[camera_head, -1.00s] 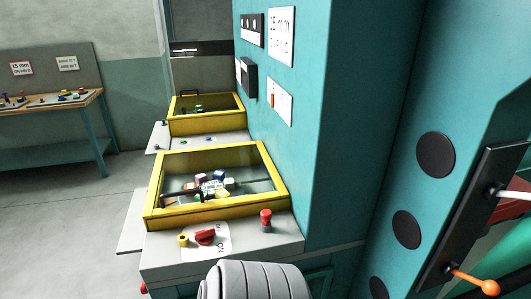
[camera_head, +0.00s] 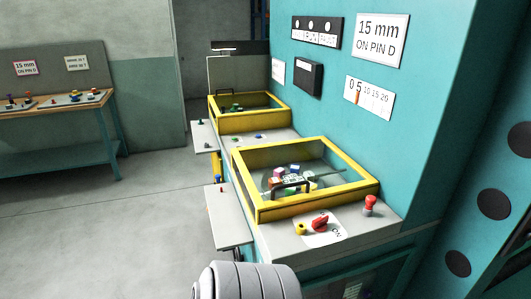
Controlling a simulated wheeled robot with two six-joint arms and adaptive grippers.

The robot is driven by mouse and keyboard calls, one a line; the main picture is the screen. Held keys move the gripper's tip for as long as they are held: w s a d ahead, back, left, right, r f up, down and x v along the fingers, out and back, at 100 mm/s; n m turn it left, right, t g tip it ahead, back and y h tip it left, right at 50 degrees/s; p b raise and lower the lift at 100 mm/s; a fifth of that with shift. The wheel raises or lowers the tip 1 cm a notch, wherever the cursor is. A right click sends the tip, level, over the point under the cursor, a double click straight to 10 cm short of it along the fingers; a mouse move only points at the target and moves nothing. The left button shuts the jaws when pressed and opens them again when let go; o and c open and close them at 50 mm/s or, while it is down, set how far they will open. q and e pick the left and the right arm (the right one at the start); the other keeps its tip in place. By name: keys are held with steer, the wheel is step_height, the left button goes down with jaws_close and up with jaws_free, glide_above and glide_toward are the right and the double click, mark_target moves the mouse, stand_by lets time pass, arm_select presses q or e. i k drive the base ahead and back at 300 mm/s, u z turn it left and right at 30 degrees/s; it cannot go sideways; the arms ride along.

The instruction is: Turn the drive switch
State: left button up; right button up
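A red rotary switch (camera_head: 320,222) sits on a white label plate (camera_head: 337,233) marked "ON", on the grey front ledge of the nearer yellow-framed station. I take it as the drive switch. Its handle lies slanted, but I cannot tell its exact setting. A small yellow knob (camera_head: 301,229) is just left of it, and a red mushroom-like knob (camera_head: 370,205) stands to its right. A rounded grey part of my own arm shows at the bottom edge, in front of the station and apart from the switch. Neither of my grippers shows.
The nearer yellow-framed clear cover (camera_head: 310,203) encloses several coloured blocks. A farther yellow-framed station (camera_head: 250,124) stands behind it. Side shelves (camera_head: 227,222) jut out left. The teal wall (camera_head: 300,120) carries a "15 mm ON PIN D" sign (camera_head: 382,41). Open floor (camera_head: 90,235) lies left.

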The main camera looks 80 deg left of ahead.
mark_target(320, 224)
steer(key=k, duration=0.45)
steer(key=u, duration=0.7)
